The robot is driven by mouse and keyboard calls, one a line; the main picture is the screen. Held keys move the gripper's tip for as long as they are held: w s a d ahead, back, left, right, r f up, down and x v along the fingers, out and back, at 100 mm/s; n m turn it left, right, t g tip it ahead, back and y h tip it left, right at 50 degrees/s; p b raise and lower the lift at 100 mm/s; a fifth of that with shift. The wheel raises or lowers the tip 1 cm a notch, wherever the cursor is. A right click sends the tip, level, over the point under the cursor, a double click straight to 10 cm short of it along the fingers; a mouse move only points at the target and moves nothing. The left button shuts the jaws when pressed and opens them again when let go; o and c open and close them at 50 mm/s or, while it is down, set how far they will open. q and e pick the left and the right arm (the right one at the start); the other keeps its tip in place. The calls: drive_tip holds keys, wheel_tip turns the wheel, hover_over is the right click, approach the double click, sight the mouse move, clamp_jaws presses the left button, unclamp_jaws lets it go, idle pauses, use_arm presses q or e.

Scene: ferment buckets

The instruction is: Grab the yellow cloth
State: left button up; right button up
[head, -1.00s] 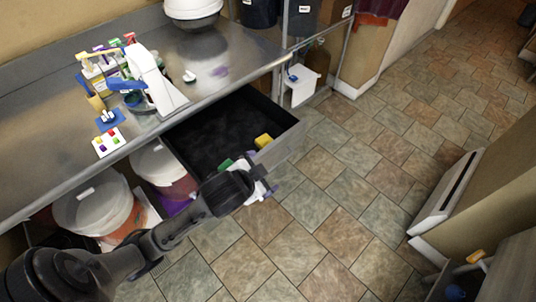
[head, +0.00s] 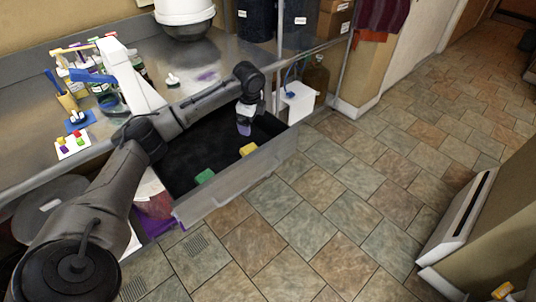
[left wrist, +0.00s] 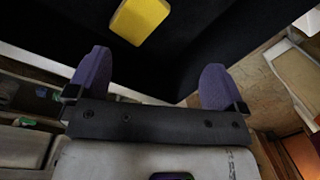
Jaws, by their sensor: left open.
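The yellow cloth (head: 248,149) is a small folded-looking yellow piece inside the open dark drawer, by its front wall. It also shows at the top of the left wrist view (left wrist: 138,20), cut off by the frame edge. My left gripper (head: 244,124) hangs over the drawer, above and beyond the yellow cloth in the head view. Its two purple fingertips (left wrist: 155,80) are spread with nothing between them, and the cloth is apart from them. My right gripper is not in view.
A green piece (head: 205,176) lies in the drawer (head: 240,176), left of the yellow one. The steel counter (head: 200,68) above holds bottles, a white stand and a small board with coloured pieces (head: 73,143). The tiled floor (head: 340,200) in front is clear.

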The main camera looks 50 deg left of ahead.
sight(253, 151)
use_arm(q)
drive_tip(key=f+m, duration=0.2)
drive_tip(key=f, duration=0.2)
drive_tip(key=d+f+m, duration=0.1)
drive_tip(key=f+m, duration=0.1)
drive_tip(key=f, duration=0.3)
drive_tip(key=s+f+m+h+b, duration=0.1)
drive_tip(key=f+m, duration=0.1)
drive_tip(key=f, duration=0.3)
drive_tip(key=shift+d+f+m+g, duration=0.1)
drive_tip(key=shift+d+m+g, duration=0.2)
drive_tip(key=shift+m, duration=0.1)
drive_tip(key=shift+c, duration=0.5)
drive_tip(key=c, duration=0.9)
